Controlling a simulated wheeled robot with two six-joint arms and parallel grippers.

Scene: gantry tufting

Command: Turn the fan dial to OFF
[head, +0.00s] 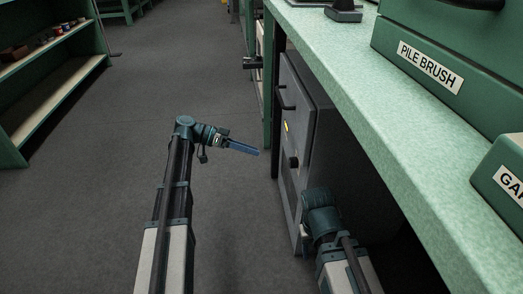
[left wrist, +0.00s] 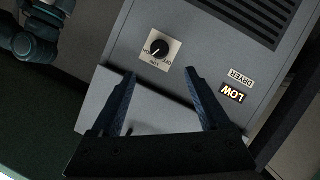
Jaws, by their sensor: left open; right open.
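The fan dial (left wrist: 159,49) is a round black knob on a pale square plate on a grey panel. Its light pointer mark seems to aim to the lower left; the small lettering around it is too blurred to read surely. A lit sign (left wrist: 232,93) on the panel reads LOW, upside down in the left wrist view. My left gripper (left wrist: 160,74) is open and empty, its fingertips apart on either side just below the dial in the picture. In the head view my left gripper (head: 243,147) is left of the grey dryer (head: 308,130). My right gripper is hidden.
A DRYER label (left wrist: 241,77) and dark vent slots (left wrist: 245,15) are on the panel. The dryer stands under a green bench (head: 370,110). My right arm (head: 322,215) is close to the dryer's near side. Floor left of the dryer is clear; shelves (head: 45,95) stand far left.

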